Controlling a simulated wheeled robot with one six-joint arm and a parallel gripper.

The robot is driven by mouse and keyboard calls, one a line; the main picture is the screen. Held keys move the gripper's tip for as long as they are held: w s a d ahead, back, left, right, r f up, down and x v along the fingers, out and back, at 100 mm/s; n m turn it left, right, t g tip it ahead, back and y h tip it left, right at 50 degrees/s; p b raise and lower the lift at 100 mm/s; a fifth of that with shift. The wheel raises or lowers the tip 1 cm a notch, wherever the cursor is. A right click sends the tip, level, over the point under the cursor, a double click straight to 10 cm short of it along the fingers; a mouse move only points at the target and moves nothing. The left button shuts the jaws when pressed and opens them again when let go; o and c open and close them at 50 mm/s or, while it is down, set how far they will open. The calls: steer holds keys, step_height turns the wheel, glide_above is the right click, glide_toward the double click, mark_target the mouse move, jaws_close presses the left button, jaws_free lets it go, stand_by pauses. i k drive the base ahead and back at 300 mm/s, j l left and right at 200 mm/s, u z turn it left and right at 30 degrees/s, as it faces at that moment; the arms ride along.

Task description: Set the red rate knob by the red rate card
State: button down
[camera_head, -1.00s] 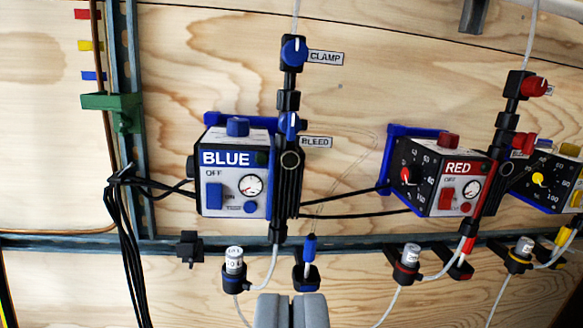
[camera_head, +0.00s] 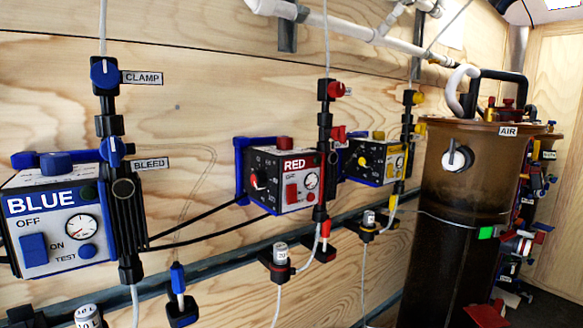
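The red pump box (camera_head: 300,180), labelled RED, is mounted on the wooden wall at the middle of the view. Its left side face is a black dial plate with a small red knob (camera_head: 256,182) and a pale pointer. The plate is steeply angled, and the setting is too small to read. The front has a red switch and a round gauge. A larger red button (camera_head: 284,143) sits on top. I cannot make out a red rate card. My gripper is not in view.
The blue pump box (camera_head: 50,225) stands close at left and the yellow one (camera_head: 378,158) beyond the red. A tall brown tank (camera_head: 465,190) labelled AIR stands at right. Black cables and a metal rail (camera_head: 230,255) run along the wall. Vials (camera_head: 280,255) hang below the boxes.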

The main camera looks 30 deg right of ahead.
mark_target(282, 143)
steer(key=z, duration=0.75)
steer(key=i+j+z, duration=0.1)
steer(key=j, duration=0.1)
